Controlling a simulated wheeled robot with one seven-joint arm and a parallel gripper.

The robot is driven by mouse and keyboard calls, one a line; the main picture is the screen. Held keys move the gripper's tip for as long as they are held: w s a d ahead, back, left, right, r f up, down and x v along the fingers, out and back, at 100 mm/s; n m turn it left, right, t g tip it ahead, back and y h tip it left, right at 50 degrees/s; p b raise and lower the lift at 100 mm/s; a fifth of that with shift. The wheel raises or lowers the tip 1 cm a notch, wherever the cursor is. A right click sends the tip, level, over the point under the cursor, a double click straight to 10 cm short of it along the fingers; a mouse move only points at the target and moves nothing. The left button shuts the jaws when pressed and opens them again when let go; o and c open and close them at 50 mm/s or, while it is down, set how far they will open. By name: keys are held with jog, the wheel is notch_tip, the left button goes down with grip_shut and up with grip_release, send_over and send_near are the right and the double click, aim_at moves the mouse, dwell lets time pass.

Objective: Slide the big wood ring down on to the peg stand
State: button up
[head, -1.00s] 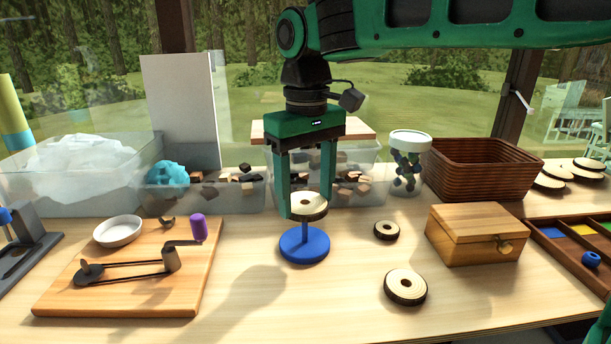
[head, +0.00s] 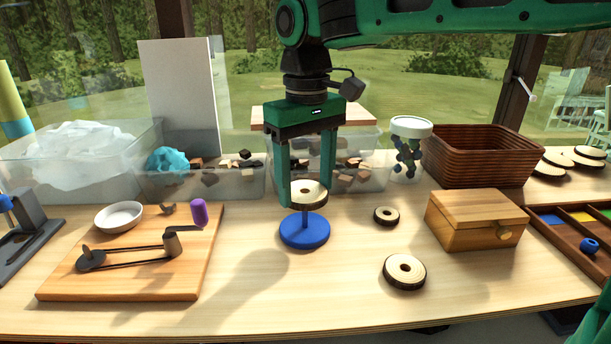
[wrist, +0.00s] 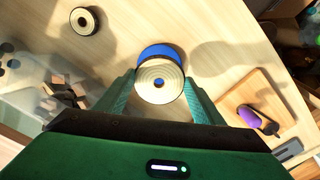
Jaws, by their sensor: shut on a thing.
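The big wood ring (head: 308,194), a pale slice with dark bark edge, is held about level in my gripper (head: 306,196), whose fingers are shut on its sides. The blue peg stand (head: 304,232), a round base with an upright post, is directly below. The ring is above the base with post showing between them. In the wrist view, the ring (wrist: 159,68) covers much of the blue base (wrist: 160,49), and blue shows through its hole. I cannot tell whether the post tip is inside the hole.
A medium wood ring (head: 404,271) and a small one (head: 386,215) lie to the right, near a wooden box (head: 474,220). A board with a crank (head: 130,265) is left. Clear bins (head: 205,181) stand behind. The table front is free.

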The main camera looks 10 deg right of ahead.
jog(key=shift+f, duration=1.1)
jog(key=o, duration=1.4)
jog(key=shift+c, duration=0.2)
notch_tip(320, 180, up, 11)
jog(key=shift+f, duration=0.1)
